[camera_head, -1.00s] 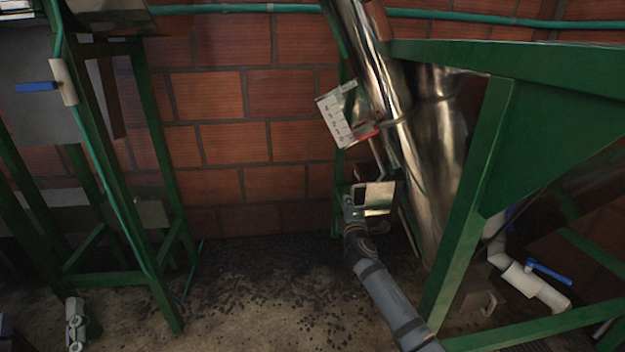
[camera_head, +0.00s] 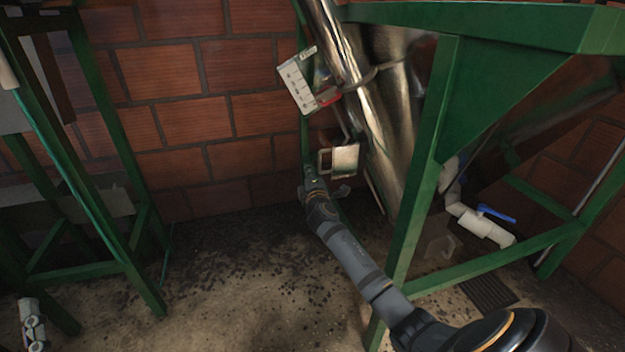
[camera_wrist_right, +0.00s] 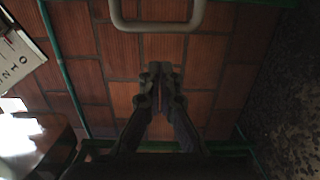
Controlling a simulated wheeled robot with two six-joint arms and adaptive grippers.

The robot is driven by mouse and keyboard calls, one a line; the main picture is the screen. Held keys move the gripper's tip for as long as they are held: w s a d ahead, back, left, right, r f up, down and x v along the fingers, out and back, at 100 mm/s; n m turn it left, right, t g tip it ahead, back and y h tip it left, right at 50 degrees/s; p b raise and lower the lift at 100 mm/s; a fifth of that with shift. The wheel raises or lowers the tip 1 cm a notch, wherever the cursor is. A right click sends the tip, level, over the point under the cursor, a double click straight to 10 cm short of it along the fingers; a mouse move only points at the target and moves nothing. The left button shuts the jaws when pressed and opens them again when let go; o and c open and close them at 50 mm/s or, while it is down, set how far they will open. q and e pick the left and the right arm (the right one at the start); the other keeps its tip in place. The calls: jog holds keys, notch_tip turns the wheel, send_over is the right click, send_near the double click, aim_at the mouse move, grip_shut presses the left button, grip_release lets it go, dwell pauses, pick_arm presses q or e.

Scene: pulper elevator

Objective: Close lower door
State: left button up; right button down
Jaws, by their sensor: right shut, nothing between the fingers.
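The lower door is a small pale metal plate (camera_head: 345,158) low on the shiny slanted elevator tube (camera_head: 345,65). It stands out from the tube. A squarish loop handle sticks out on its left side. The loop (camera_wrist_right: 158,26) crosses the top of the right wrist view, ahead of the fingertips. My right gripper (camera_head: 311,176) is just below and left of the door, seemingly apart from it. Its fingers (camera_wrist_right: 160,72) are shut and empty in the wrist view. My left gripper is not in view.
A white panel with marks (camera_head: 297,88) hangs above the door. A green frame leg (camera_head: 425,165) stands right of my right arm, close to it. White pipe with a blue valve (camera_head: 480,222) lies beyond. Brick wall (camera_head: 190,125) stands behind. Open floor (camera_head: 225,285) lies left.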

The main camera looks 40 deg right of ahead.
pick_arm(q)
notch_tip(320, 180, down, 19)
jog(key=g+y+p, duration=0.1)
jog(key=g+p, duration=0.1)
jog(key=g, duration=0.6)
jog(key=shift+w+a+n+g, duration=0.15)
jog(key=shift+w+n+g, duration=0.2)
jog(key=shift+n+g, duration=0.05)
pick_arm(e)
jog(key=s+d, duration=0.1)
jog(key=s, duration=0.8)
jog(key=shift+s+d, duration=0.15)
jog(key=shift+d, duration=0.1)
jog(key=shift+r, duration=0.1)
